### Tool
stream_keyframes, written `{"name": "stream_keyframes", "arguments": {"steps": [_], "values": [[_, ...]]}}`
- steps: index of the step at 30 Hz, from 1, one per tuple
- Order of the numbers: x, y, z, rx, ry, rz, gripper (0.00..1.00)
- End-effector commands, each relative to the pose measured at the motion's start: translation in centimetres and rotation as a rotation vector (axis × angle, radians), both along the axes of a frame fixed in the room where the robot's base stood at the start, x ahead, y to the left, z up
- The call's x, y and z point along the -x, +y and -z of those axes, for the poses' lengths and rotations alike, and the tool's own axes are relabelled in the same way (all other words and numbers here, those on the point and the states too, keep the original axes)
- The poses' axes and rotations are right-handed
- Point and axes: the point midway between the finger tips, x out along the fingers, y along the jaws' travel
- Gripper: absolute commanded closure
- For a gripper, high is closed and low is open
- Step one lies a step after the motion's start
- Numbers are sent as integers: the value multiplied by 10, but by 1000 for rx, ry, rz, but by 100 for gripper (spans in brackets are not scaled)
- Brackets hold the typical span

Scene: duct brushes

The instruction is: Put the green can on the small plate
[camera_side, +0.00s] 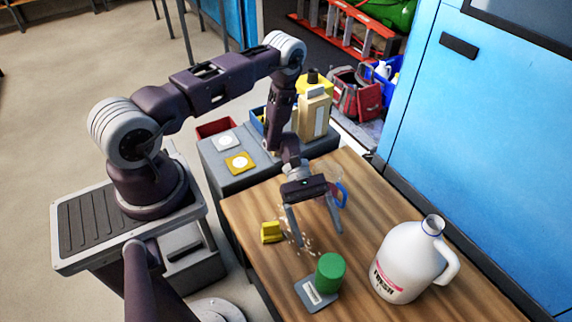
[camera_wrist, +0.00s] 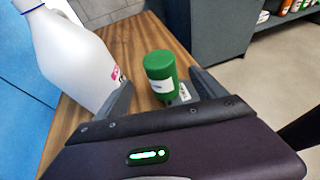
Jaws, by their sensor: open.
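The green can (camera_side: 330,272) stands upright toward the front of the wooden table. It also shows in the wrist view (camera_wrist: 160,72). A small grey plate with a white label (camera_side: 314,293) lies at its foot; the can overlaps the plate's right part and appears to stand on it, though its base edge is partly hidden. The plate's label shows beside the can in the wrist view (camera_wrist: 185,93). My gripper (camera_side: 316,234) is open and empty, pointing down above and behind the can. In the wrist view the can appears between the spread fingers, apart from them.
A large white jug (camera_side: 405,265) stands right of the can. A yellow block (camera_side: 271,232) and pale crumbs (camera_side: 305,246) lie to the left. A clear blue-handled vessel (camera_side: 336,186) is behind my gripper. White (camera_side: 226,142) and yellow (camera_side: 240,162) square pads lie on the grey bench.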

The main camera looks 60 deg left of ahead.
Motion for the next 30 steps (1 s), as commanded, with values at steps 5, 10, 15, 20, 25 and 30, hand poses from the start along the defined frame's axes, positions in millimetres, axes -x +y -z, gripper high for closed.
{"name": "stream_keyframes", "arguments": {"steps": [5, 10, 15, 20, 25, 30], "values": [[-24, 3, -74, -53, -163, 146, 20], [-19, 4, -197, -196, -446, 418, 20], [30, 12, -299, -434, -767, 689, 20], [90, 33, -356, -729, -1067, 889, 20], [132, 58, -379, -1006, -1294, 991, 20], [145, 70, -384, -1121, -1373, 1016, 20]]}}
